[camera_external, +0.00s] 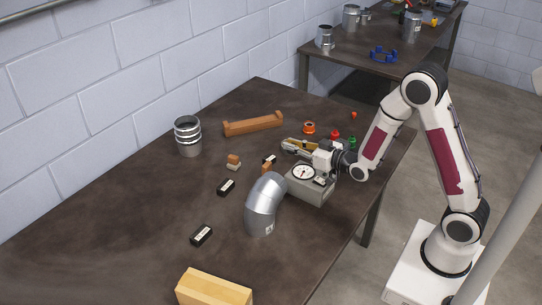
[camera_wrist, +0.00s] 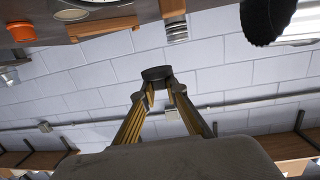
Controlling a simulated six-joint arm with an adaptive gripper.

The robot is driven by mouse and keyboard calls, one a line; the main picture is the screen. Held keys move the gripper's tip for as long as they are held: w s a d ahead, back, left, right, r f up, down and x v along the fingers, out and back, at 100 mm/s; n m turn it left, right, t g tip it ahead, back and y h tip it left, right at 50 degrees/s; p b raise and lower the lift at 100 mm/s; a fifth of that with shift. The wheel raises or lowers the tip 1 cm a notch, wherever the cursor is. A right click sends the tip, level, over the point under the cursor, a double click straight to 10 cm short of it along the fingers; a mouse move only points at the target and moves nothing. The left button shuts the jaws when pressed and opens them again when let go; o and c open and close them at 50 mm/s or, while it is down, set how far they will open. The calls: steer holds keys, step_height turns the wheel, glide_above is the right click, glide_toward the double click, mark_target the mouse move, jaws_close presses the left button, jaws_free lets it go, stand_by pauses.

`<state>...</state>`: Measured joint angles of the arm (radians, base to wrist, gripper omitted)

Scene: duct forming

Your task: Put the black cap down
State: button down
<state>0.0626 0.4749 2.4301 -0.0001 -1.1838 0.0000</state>
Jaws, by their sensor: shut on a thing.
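My gripper (camera_external: 290,145) reaches over the dark table from the right, level with its yellow fingers pointing left, close to the grey gauge box. In the wrist view, my gripper (camera_wrist: 158,90) is shut on the black cap (camera_wrist: 157,73), a short dark disc pinched between the two fingertips. Wall fills the view behind the cap, and the cap touches nothing else that I can see. In the external view the cap is too small to make out clearly at the fingertips.
A grey box with a dial (camera_external: 312,186) stands just below my gripper, beside a silver elbow duct (camera_external: 264,205). An orange ring (camera_external: 309,128), a brown wooden holder (camera_external: 254,125) and a metal cylinder (camera_external: 188,137) stand farther back. Small black boxes (camera_external: 201,235) lie left; the left table area is clear.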

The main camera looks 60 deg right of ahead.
steer(key=s+d+f+m+h, duration=0.1)
steer(key=s+d+f, duration=0.1)
steer(key=d, duration=0.6)
steer(key=s+d+f+m+h, duration=0.1)
steer(key=s+d, duration=0.3)
steer(key=d, duration=0.4)
steer(key=s+d+f+m+g+h, duration=0.1)
steer(key=s+d+f+h, duration=0.1)
steer(key=d, duration=0.6)
steer(key=shift+s+f+h, duration=0.3)
steer(key=shift+s, duration=0.15)
steer(key=s+d+f+y, duration=0.1)
steer(key=s+d+f, duration=0.2)
steer(key=s+d, duration=0.35)
steer(key=s+a+r+n+t+y, duration=0.1)
steer(key=s+a+r+n+y, duration=0.1)
steer(key=a, duration=0.6)
steer(key=n+y, duration=0.1)
steer(key=y, duration=0.1)
steer(key=shift+s+a+n+y, duration=0.15)
steer(key=shift+a+n+y, duration=0.2)
steer(key=shift+n+y, duration=0.05)
steer(key=shift+f, duration=0.15)
steer(key=shift+f, duration=2.8)
steer(key=shift+f, duration=0.1)
